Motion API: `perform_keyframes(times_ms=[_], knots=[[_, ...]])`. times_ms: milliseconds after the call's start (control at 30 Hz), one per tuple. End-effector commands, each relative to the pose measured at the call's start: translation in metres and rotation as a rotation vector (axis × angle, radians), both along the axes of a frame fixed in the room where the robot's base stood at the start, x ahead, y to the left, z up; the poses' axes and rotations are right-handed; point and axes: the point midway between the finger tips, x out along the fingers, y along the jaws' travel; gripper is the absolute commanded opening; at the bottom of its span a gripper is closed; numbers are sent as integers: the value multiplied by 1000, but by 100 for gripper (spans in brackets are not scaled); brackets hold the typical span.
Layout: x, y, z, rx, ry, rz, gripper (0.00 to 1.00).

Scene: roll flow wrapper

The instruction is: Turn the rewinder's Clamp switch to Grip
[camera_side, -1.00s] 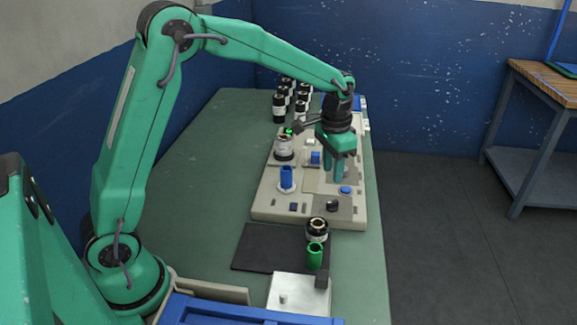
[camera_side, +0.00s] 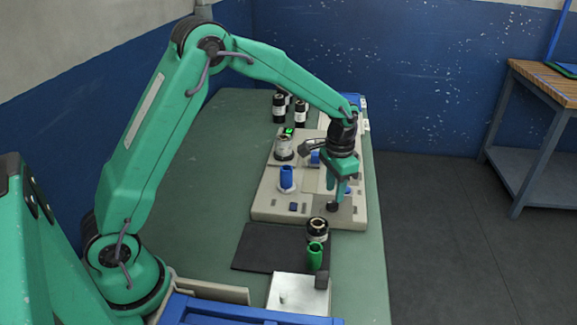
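The beige machine panel (camera_side: 262,205) lies on the green table. A dark round knob (camera_side: 332,207) stands on a grey plate at its front right; it may be the Clamp switch, but no label is readable and its setting cannot be told. My gripper (camera_side: 336,196) points down with its green fingertips right above or at this knob. The fingers overlap in this view, so contact and the gap between them cannot be told. A blue button (camera_side: 348,191) is partly hidden just behind the fingers.
A blue cylinder (camera_side: 287,178) stands on a white disc left of my gripper. A white-and-black roll (camera_side: 284,147) is behind it. Dark rolls (camera_side: 279,107) stand at the back.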

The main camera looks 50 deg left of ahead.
Motion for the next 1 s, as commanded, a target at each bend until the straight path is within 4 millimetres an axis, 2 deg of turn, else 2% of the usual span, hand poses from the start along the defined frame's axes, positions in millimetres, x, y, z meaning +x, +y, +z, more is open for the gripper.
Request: perform_keyframes(times_ms=[100, 300, 667, 833, 1000], knots=[[0, 0, -15, 1, 2, 0, 34], [0, 0, -30, 0, 1, 0, 34], [0, 0, -33, 0, 0, 0, 34], [0, 0, -33, 0, 0, 0, 0], [0, 0, -33, 0, 0, -1, 0]])
